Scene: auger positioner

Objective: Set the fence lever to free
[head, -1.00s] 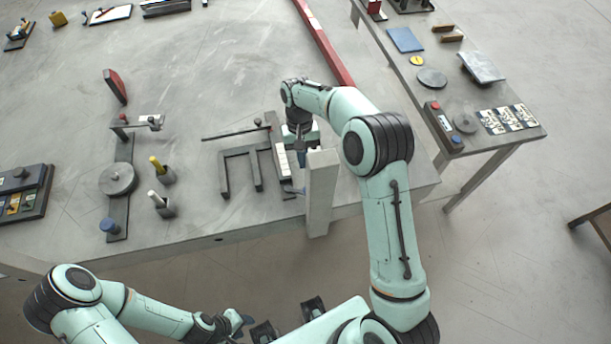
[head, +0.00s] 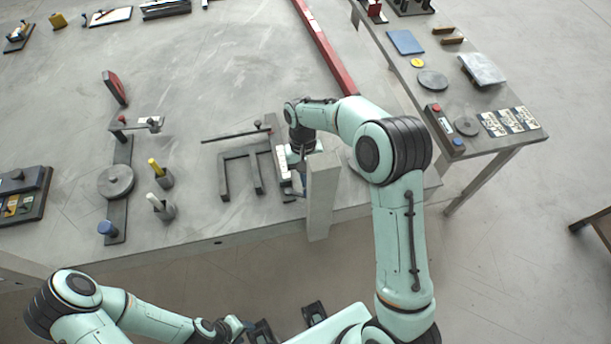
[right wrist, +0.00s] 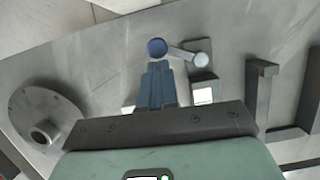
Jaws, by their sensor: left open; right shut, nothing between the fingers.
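A lever with a blue ball knob (right wrist: 158,47) and a pale arm (right wrist: 184,55) shows in the right wrist view; I take it for the fence lever. Its arm runs right from the knob to a pivot on a small block. My right gripper (right wrist: 157,68) is shut and empty, its blue-grey fingertips just below the knob; contact cannot be told. In the head view my right gripper (head: 301,183) is low beside a pale upright plate (head: 321,195), and the lever is mostly hidden there. My left gripper (head: 238,326) is open and empty, in front of the table, away from the lever.
A dark fork-shaped frame (head: 241,172) and a thin rod (head: 235,134) lie left of my right gripper. A round flange (right wrist: 45,115) stands at left in the wrist view. A post fixture with a disc (head: 116,181) is further left. The table's middle is clear.

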